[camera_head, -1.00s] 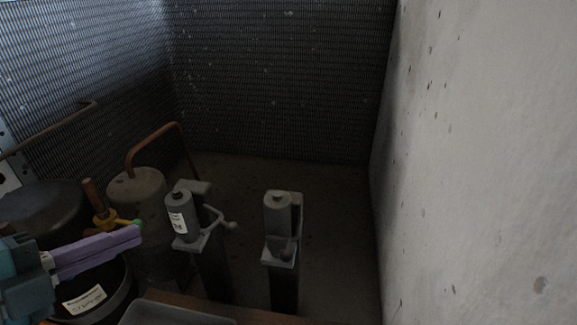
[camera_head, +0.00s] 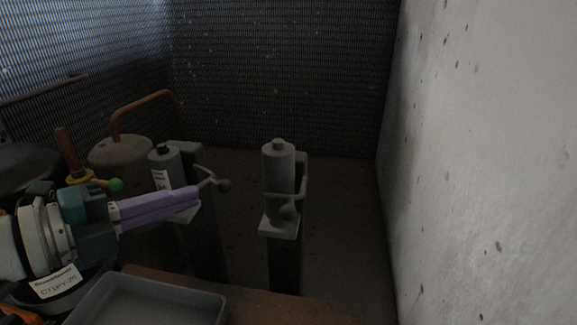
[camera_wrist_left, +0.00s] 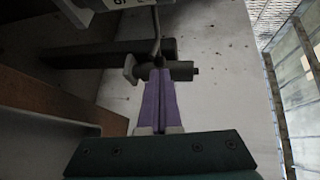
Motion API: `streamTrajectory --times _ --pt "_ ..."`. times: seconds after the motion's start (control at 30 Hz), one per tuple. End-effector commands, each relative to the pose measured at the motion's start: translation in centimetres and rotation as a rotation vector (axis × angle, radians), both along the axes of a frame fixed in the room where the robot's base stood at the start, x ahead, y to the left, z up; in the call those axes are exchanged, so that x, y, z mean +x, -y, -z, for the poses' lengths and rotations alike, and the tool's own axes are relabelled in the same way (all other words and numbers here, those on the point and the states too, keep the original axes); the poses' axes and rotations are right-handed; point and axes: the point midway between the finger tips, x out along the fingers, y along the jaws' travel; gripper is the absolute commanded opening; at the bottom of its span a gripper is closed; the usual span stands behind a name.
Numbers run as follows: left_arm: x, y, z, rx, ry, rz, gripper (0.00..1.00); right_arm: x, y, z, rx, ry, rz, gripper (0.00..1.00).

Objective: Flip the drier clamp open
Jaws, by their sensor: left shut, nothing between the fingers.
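Two grey cylinders stand in clamps on dark posts. The left cylinder (camera_head: 165,165) has a white label too small to read. Its clamp lever (camera_head: 212,182) sticks out to the right and ends in a dark ball. I cannot tell which one is the drier. My left gripper (camera_head: 198,190) is shut and empty, its purple fingers crossing in front of the left clamp, tips close by its lever. In the left wrist view, the fingertips (camera_wrist_left: 160,75) overlap the right cylinder (camera_wrist_left: 181,70); contact cannot be told.
A grey tray (camera_head: 150,290) lies at the front on a brown ledge (camera_head: 265,308). A tank with a copper pipe (camera_head: 140,104) and a green-tipped yellow valve (camera_head: 92,180) stand at left. A concrete wall (camera_head: 490,160) bounds the right; mesh (camera_head: 280,75) closes the back.

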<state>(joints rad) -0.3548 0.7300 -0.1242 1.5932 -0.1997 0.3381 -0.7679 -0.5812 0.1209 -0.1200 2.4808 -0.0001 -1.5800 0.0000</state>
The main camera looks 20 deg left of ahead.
Motion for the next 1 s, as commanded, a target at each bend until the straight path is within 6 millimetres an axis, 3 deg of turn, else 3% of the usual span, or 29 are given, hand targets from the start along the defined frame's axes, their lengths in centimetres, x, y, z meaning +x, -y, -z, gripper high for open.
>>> streamTrajectory --times 0.1,0.3,0.67,1.0 --pt "1.6 0.7 0.6 0.001 0.003 0.001 0.0 0.0 0.0 1.2 0.0 0.0 0.0 0.56" --pt "2.7 1.1 0.6 0.0 0.0 0.0 0.0 0.0 0.0 1.6 0.0 0.0 0.0 0.56" --pt "2.8 1.2 0.5 0.0 -0.001 -0.001 0.0 0.0 0.0 1.5 0.0 0.0 0.001 0.56" --pt "4.8 2.7 0.6 -0.001 0.0 0.0 0.0 0.1 0.0 0.5 0.0 0.001 0.001 0.56"
